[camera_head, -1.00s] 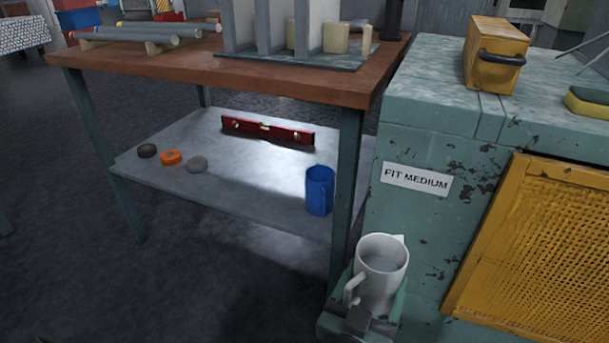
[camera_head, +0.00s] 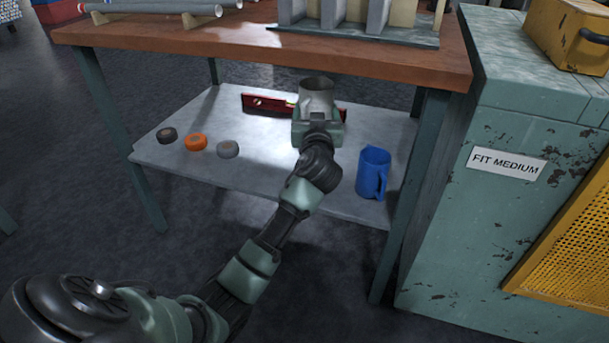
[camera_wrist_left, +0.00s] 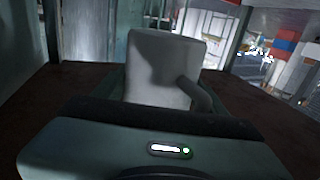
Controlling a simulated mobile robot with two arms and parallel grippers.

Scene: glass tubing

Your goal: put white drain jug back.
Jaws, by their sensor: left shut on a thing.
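The white drain jug (camera_head: 317,92) is held upright in my left gripper (camera_head: 316,122), in front of the red-brown bench in the head view. The gripper is shut on it, and the jug's open rim is just below the bench top's front edge. In the left wrist view the jug (camera_wrist_left: 158,68) stands between the fingers, its handle (camera_wrist_left: 196,95) at the right. Whether the jug touches the grey lower shelf (camera_head: 250,180) cannot be told. My right gripper is not in view.
A blue jug (camera_head: 373,173) stands on the shelf at the right. A red spirit level (camera_head: 262,104) lies partly hidden behind the white jug. Black, orange (camera_head: 194,142) and grey rolls lie at the left. The green cabinet (camera_head: 480,230) stands right of the bench.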

